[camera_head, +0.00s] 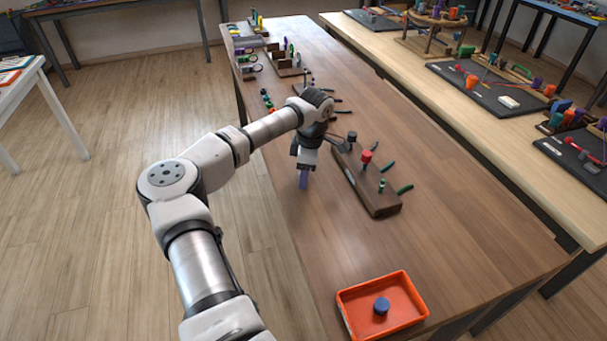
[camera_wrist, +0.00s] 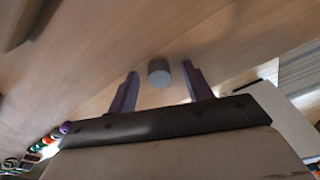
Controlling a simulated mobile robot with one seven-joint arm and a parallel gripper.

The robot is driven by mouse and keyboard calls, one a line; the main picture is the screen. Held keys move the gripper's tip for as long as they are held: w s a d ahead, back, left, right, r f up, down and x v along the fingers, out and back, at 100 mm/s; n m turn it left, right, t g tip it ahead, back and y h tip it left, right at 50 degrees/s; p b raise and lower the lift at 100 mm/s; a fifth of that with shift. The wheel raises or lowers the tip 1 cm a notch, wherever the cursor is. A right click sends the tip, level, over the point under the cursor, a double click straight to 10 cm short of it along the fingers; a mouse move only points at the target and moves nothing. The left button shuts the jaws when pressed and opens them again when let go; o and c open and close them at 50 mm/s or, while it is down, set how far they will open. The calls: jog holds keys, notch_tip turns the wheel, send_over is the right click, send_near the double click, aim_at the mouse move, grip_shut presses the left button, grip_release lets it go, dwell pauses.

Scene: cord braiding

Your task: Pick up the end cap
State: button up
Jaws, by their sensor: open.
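In the wrist view a small grey cylinder (camera_wrist: 159,73), which looks like the end cap, is on the wood table surface. It appears between the two purple fingertips of my gripper (camera_wrist: 160,72), with a gap on each side. My gripper is open and holds nothing. In the head view my gripper (camera_head: 303,181) points down over the left part of the table, and I cannot make out the grey cap there. A blue cap (camera_head: 381,305) sits inside the orange tray (camera_head: 424,308).
A dark wooden rack (camera_head: 378,208) with a red knob (camera_head: 366,157) and green pegs stands just right of my gripper. Small coloured parts (camera_head: 268,101) and other racks are farther back. The table (camera_head: 450,220) is clear between the rack and the tray.

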jog(key=shift+c, duration=0.2)
jog(key=c, duration=1)
jog(key=shift+r, duration=0.1)
notch_tip(320, 180, up, 20)
jog(key=b, duration=0.3)
